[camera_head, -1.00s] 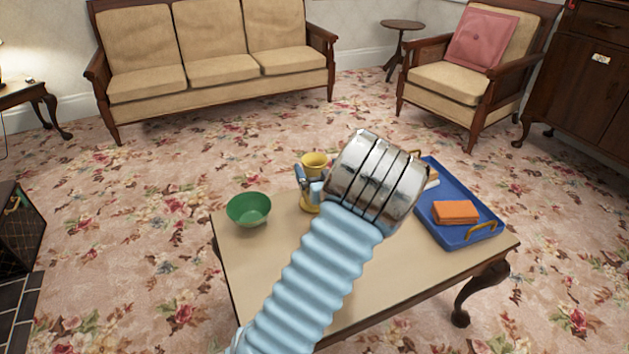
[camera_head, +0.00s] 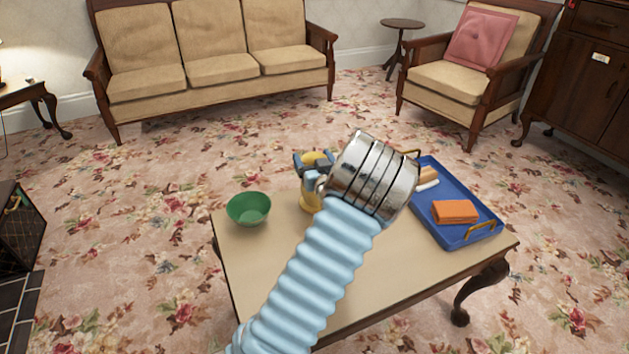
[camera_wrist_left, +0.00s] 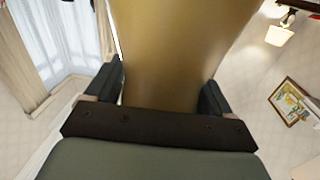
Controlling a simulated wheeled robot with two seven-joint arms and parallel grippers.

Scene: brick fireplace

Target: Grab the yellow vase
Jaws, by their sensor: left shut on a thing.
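The yellow vase (camera_head: 309,203) stands upright on the low table (camera_head: 240,273), partly hidden behind my left gripper and wrist. My left gripper (camera_head: 313,165) is at the upper part of the vase. In the left wrist view the vase (camera_wrist_left: 180,50) fills the middle, and the two dark fingers of the gripper (camera_wrist_left: 163,92) lie against its left and right sides, shut on it. My right gripper does not show in either view.
A green bowl (camera_head: 249,209) stands left of the vase. A blue tray (camera_head: 466,197) with an orange cloth-like item (camera_head: 455,211) and light-coloured items lies on the right. The table's front middle is largely bare. A sofa (camera_head: 215,60) and armchair (camera_head: 465,75) stand behind.

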